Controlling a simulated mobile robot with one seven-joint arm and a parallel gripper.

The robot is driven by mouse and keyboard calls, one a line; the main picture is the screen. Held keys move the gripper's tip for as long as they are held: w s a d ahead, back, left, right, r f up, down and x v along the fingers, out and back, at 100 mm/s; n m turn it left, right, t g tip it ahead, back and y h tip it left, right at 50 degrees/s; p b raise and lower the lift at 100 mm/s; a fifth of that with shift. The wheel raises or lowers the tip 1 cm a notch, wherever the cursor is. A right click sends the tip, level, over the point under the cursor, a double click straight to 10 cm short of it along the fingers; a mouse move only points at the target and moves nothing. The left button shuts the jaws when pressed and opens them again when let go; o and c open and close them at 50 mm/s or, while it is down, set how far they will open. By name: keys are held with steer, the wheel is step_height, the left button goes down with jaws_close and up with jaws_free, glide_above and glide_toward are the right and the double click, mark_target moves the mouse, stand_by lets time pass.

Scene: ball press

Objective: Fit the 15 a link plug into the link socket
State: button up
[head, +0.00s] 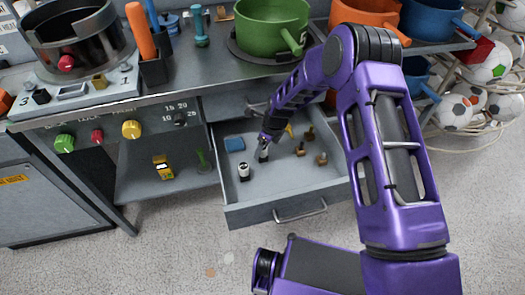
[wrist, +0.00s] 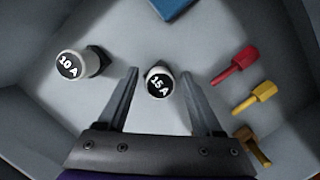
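My gripper (wrist: 160,74) is open, with one finger on each side of the plug and a gap at both sides. In the head view, my gripper (head: 265,143) reaches down into the drawer over the plug (head: 263,156). I cannot identify the link socket for certain. A dark round fitting (head: 180,122) sits beside small numbers on the front panel.
A 10 A plug (wrist: 70,65) lies left of my gripper. Red (wrist: 232,67) and yellow (wrist: 254,98) pegs lie to the right, and a blue block (head: 235,144) lies behind. Drawer walls surround them.

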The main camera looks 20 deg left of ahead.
jaws_close()
steer(key=shift+r, duration=0.1)
